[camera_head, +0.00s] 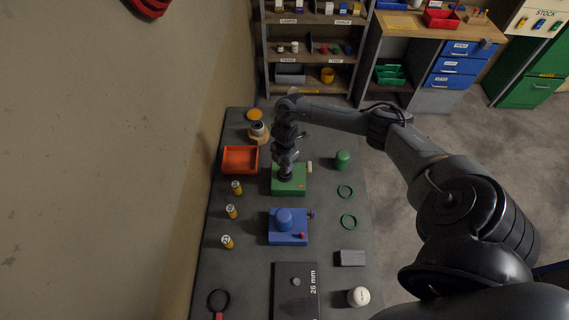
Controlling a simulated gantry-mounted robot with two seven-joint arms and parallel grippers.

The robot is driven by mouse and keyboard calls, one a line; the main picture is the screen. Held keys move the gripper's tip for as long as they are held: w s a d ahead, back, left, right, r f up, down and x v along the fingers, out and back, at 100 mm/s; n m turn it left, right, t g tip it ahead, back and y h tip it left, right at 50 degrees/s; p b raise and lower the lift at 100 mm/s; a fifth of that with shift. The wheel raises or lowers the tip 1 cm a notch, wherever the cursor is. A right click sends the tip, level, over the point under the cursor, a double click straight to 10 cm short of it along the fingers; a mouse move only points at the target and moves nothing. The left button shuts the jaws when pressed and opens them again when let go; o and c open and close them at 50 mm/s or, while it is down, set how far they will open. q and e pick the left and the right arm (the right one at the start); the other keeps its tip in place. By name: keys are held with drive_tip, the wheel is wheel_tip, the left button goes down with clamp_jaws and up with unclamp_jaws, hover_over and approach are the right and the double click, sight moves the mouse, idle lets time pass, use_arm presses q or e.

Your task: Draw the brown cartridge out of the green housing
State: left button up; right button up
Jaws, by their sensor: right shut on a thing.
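The green housing (289,189) is a low block on the dark workbench, with a pale knob (309,167) at its right side. My right gripper (286,177) points down over the top of the housing, close to it. It is shut on the brown cartridge, which the fingers and wrist hide from this view. I cannot tell how far the cartridge sits in the housing. My left gripper is not in view.
A blue housing (288,228) stands in front of the green one. An orange tray (240,159) and several yellow-and-white cylinders (231,212) are to the left. A green cylinder (342,160), green rings (345,191) and a grey block (350,258) are to the right.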

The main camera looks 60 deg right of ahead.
drive_tip(key=shift+r+p, duration=1.4)
drive_tip(key=shift+r, duration=0.2)
